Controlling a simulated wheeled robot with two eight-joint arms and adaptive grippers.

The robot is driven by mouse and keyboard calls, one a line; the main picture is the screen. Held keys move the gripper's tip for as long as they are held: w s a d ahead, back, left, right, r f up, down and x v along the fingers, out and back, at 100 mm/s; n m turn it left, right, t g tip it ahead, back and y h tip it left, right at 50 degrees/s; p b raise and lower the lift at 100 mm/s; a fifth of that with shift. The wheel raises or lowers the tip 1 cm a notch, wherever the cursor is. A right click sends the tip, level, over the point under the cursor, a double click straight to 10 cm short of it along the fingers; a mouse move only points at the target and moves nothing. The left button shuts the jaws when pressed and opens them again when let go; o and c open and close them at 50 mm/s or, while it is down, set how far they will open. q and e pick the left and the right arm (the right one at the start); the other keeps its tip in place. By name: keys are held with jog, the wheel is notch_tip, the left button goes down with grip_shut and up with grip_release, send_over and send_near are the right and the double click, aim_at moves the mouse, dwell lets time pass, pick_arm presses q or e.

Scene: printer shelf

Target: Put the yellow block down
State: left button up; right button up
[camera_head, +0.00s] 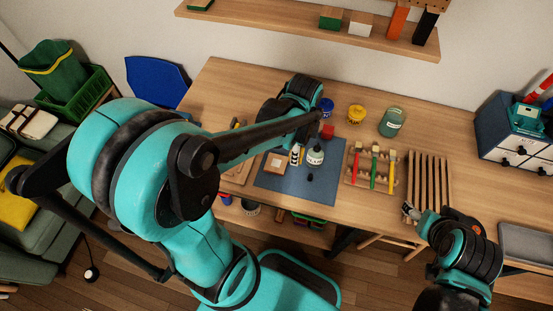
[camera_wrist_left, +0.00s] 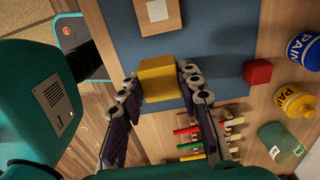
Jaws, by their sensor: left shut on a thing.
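The yellow block (camera_wrist_left: 158,80) is between the two dark fingers of my left gripper (camera_wrist_left: 160,84) in the left wrist view. The fingers are shut on its two sides. Behind it is the blue-grey mat (camera_wrist_left: 215,30), which also shows on the table in the head view (camera_head: 275,187). I cannot tell how high the block is above the surface. In the head view I cannot make out the block clearly around my left arm. My right gripper (camera_head: 410,211) is at the table's front edge; I cannot tell its finger opening.
A red cube (camera_wrist_left: 257,72) is beside the mat, near blue (camera_wrist_left: 303,48) and yellow (camera_wrist_left: 296,101) paint pots and a green jar (camera_head: 391,122). A wooden piece with a white square (camera_wrist_left: 158,12) lies on the mat. A pencil rack (camera_head: 371,168) and a slatted rack (camera_head: 430,178) stand to the right.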

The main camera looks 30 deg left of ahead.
pick_arm(q)
jog(key=b, duration=0.2)
send_over(276, 163)
notch_tip(276, 163, down, 4)
jog(key=shift+f, duration=0.1)
jog(key=shift+f+b, duration=0.7)
jog(key=shift+f, duration=1.25)
jog(key=shift+f, duration=0.15)
jog(key=o, duration=1.1)
jog(key=shift+c, duration=0.2)
